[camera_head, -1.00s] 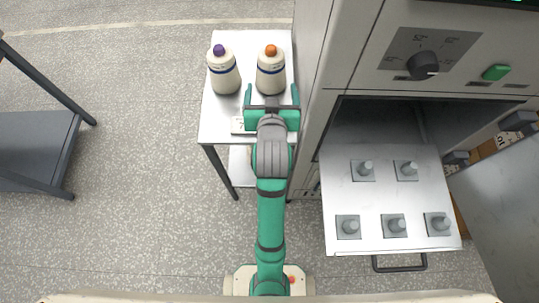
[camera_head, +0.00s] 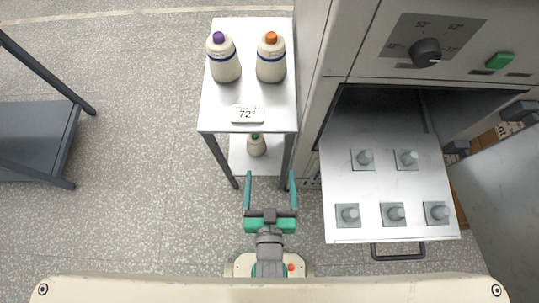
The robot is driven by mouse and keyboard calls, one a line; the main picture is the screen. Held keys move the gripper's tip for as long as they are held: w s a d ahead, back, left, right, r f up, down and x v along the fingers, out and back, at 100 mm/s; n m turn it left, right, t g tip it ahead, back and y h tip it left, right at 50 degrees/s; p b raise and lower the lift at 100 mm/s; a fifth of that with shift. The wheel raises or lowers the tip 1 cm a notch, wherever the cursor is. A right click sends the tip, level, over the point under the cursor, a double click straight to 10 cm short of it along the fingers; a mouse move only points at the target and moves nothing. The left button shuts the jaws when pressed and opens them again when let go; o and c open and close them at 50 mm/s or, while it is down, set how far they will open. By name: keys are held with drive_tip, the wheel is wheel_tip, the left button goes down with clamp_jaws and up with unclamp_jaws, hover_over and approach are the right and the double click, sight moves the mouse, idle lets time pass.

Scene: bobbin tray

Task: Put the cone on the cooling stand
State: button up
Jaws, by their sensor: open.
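A cream cone with an orange tip and a blue band (camera_head: 271,62) stands upright on the top of a small white stand (camera_head: 222,113). A similar cone with a purple tip (camera_head: 224,62) stands to its left. A third cone, with a green tip (camera_head: 256,146), stands on the stand's lower shelf. A small sign reading 72° (camera_head: 248,114) is on the stand's top, near its front edge. My gripper (camera_head: 270,178) is open and empty, its fingers apart, in front of the stand. It touches no cone.
To the right is an open oven-like cabinet with a dial (camera_head: 427,52) and a green button (camera_head: 499,61). Its pulled-out metal tray (camera_head: 382,179) has several empty pegs. An open door (camera_head: 497,185) is at the far right. A dark table (camera_head: 38,140) stands left, with clear floor between.

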drive_tip(key=f+v, duration=0.1)
drive_tip(key=v, duration=0.9)
drive_tip(key=shift+s+t, duration=0.3)
drive_tip(key=shift+s, duration=0.1)
idle(0.5)
